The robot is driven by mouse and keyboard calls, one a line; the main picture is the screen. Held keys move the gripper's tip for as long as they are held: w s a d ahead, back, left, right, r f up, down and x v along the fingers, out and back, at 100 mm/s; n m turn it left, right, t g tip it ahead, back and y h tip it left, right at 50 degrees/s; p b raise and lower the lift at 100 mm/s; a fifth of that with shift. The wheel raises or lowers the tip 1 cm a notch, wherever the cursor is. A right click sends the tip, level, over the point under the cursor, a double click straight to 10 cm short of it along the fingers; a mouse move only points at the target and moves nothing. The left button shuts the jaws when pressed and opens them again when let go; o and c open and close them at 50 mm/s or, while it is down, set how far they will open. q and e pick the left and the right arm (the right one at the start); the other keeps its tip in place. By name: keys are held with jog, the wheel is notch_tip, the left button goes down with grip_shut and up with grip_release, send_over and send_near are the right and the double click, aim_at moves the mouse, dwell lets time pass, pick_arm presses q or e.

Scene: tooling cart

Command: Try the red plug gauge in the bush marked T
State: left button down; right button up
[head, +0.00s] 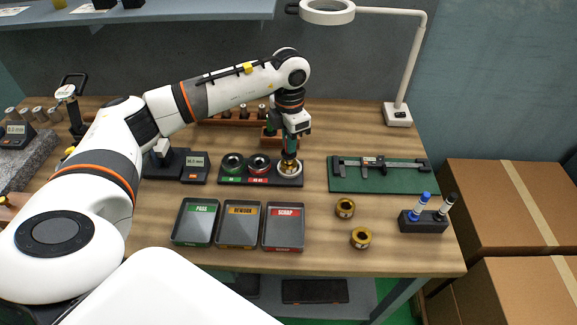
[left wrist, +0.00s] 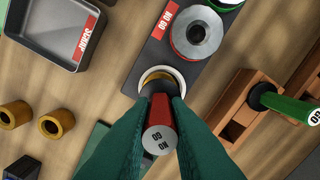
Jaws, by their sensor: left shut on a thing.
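My left gripper (head: 289,158) points down over the right end of a black gauge block (head: 233,181). In the left wrist view its green fingers (left wrist: 161,112) are shut on the red plug gauge (left wrist: 160,140), whose grey end face carries lettering. A brass bush (left wrist: 157,80) sits in a white ring on the block, just beyond the fingertips; it also shows in the head view (head: 289,170). No T mark is readable. My right gripper is not in view.
Green (head: 232,163) and red (head: 259,164) ring gauges sit left of the bush. A wooden rack (left wrist: 236,117) holds a green plug gauge (left wrist: 288,107). PASS (head: 194,236), REWORK (head: 238,238) and SCRAP (head: 283,240) trays lie in front. Two loose brass bushes (head: 344,208) (head: 360,238) stand right.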

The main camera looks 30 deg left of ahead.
pick_arm(q)
jog(key=shift+f, duration=0.3)
dwell(0.8)
jog(key=shift+s+f+b, duration=0.15)
jog(key=shift+f+b, duration=0.05)
jog(key=shift+b, duration=0.1)
dwell(1.0)
jog(key=shift+r, duration=0.35)
jog(key=shift+r+p, duration=0.45)
jog(key=shift+r, duration=0.05)
jog(key=shift+r, duration=0.25)
jog(key=shift+r+p, duration=0.55)
jog(key=shift+r, duration=0.15)
jog(key=shift+r+p, duration=1.5)
jog(key=shift+r, duration=0.9)
jog(key=shift+w, duration=0.2)
